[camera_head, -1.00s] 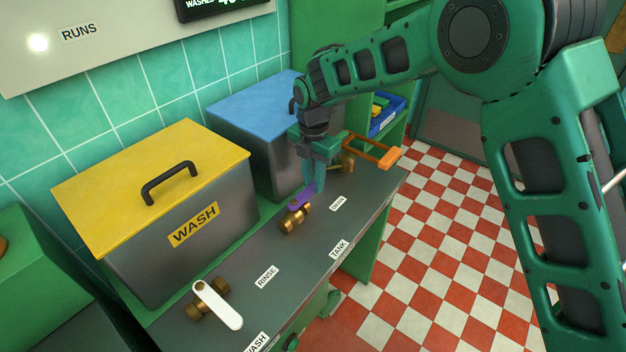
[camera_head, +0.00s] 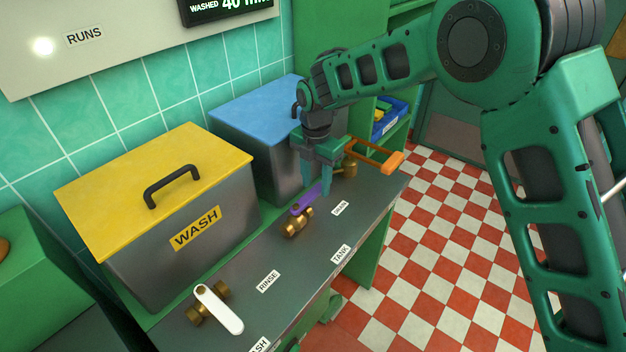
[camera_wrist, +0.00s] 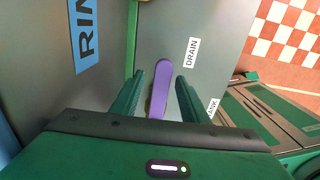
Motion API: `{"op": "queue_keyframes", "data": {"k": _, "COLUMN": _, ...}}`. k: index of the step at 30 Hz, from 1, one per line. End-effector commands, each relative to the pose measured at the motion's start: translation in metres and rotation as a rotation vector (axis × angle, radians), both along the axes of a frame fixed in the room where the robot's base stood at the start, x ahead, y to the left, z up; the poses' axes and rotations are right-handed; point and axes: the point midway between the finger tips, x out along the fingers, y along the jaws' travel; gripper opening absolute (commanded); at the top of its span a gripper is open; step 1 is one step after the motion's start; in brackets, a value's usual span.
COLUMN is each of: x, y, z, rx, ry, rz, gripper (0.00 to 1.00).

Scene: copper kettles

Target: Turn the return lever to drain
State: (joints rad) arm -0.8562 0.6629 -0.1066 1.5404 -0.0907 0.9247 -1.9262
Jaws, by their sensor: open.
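The purple return lever (camera_head: 305,202) sits on a brass valve (camera_head: 298,224) on the grey counter, between the TANK label (camera_head: 341,254) and the DRAIN label (camera_head: 340,208). In the head view its free end points toward the far end of the counter. My gripper (camera_head: 317,190) is pointed down at that free end, with its fingers apart. In the wrist view the lever (camera_wrist: 160,88) lies between the two fingers of my gripper (camera_wrist: 160,82), with a gap visible on each side. The lever's near end is hidden behind the gripper body there.
A white lever (camera_head: 218,309) is at the near end, by the RINSE label (camera_head: 268,281). The yellow-lidded WASH tank (camera_head: 160,190) and a blue-lidded tank (camera_head: 260,105) line the back. Checkered floor (camera_head: 450,250) is right of the counter.

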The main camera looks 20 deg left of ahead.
Motion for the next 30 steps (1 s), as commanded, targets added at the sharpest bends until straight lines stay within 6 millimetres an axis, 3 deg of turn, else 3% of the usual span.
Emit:
{"op": "queue_keyframes", "data": {"k": 5, "x": -0.001, "y": 0.001, "z": 0.009, "rx": 0.001, "ry": 0.001, "rz": 0.002, "gripper": 0.41}}
{"op": "queue_keyframes", "data": {"k": 21, "x": 0.004, "y": 0.000, "z": 0.097, "rx": 0.002, "ry": -0.001, "rz": 0.000, "gripper": 0.41}}
{"op": "queue_keyframes", "data": {"k": 30, "x": 0.005, "y": 0.000, "z": 0.108, "rx": 0.000, "ry": 0.001, "rz": -0.001, "gripper": 0.41}}
